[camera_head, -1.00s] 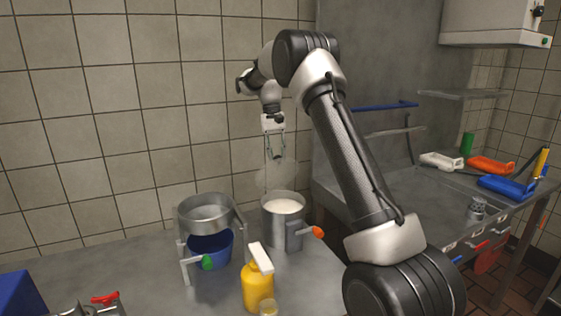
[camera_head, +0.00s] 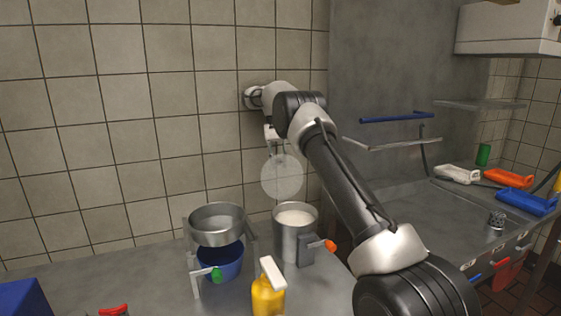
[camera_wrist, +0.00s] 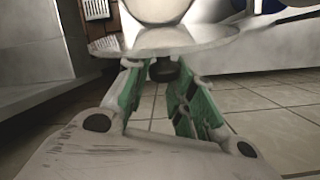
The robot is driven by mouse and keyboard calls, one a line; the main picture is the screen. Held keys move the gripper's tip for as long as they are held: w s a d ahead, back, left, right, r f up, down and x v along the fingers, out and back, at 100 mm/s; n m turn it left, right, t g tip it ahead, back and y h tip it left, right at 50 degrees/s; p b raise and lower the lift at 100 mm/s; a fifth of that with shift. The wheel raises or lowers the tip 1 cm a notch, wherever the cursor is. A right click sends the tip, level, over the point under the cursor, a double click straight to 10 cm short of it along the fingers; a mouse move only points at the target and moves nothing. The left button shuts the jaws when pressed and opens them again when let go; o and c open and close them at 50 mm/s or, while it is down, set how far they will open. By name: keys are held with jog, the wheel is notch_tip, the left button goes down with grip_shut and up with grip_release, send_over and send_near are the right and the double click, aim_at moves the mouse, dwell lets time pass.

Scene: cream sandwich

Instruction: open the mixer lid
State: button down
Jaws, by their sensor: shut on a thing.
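The mixer lid (camera_head: 282,177) is a clear round disc. In the head view it hangs in the air above a metal pot (camera_head: 291,244) with pale contents and an orange-tipped handle, apart from its open top. The lid appears tilted, with its face toward the head camera. My gripper (camera_head: 274,150) is at the lid, partly hidden behind it. In the wrist view my green-sided fingers (camera_wrist: 165,88) are shut on the lid's dark knob (camera_wrist: 165,69), and the clear disc (camera_wrist: 110,43) spreads beyond them.
A metal bowl on a stand (camera_head: 217,226) with a blue container (camera_head: 220,263) below stands left of the pot. A yellow bottle (camera_head: 267,298) is in front. The tiled wall (camera_head: 120,130) is close behind. The sink counter at right holds coloured tools (camera_head: 507,178).

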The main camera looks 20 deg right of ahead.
jog(key=shift+w+a+f, duration=0.15)
jog(key=shift+a+f, duration=0.05)
jog(key=shift+a, duration=0.25)
jog(key=c, duration=1.2)
grip_release()
jog(key=shift+a, duration=0.15)
jog(key=shift+o, duration=0.2)
jog(key=shift+r, duration=0.1)
jog(key=shift+d, duration=0.2)
